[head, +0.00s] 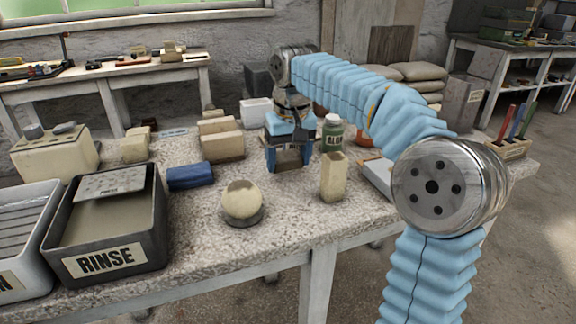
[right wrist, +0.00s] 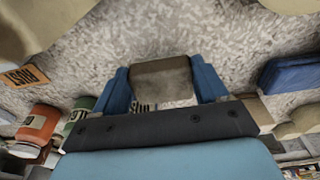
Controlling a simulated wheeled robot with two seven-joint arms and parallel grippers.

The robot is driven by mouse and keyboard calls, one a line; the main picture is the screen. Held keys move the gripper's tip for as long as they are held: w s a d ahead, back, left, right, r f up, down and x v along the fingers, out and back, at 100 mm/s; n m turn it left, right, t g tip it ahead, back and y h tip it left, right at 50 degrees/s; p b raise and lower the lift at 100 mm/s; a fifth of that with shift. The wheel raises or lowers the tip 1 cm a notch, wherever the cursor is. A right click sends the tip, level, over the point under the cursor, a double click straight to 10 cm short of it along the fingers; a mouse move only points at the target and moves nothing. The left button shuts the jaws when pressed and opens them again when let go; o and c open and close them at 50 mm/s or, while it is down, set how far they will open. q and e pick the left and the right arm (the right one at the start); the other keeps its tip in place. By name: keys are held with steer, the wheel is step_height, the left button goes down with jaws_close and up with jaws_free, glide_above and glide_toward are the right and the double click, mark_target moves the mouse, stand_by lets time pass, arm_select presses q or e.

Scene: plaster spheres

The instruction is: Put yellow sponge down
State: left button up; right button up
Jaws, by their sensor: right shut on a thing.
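My right gripper (head: 288,164) points down over the middle of the speckled table. It is shut on a small block, the yellow sponge (head: 289,157), which looks dull brownish tan in the shade. In the right wrist view the sponge (right wrist: 160,80) sits squarely between the two blue fingers of the gripper (right wrist: 163,88). The sponge is low over the tabletop (head: 295,205); I cannot tell whether it touches. My left gripper is not in view.
A plaster sphere (head: 242,201) rests on a dark stand in front. A cream block (head: 333,178) stands close on the right, a green bottle (head: 332,135) behind it. A blue bundle (head: 190,177) and tan blocks (head: 221,146) are left. The RINSE bin (head: 108,262) is farther left.

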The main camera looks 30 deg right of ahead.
steer(key=shift+f, duration=1.15)
steer(key=shift+f, duration=0.15)
steer(key=o, duration=0.9)
steer(key=shift+o, duration=0.2)
step_height(320, 180, up, 12)
steer(key=s, duration=0.1)
steer(key=shift+s+a, duration=0.3)
steer(key=shift+s, duration=0.1)
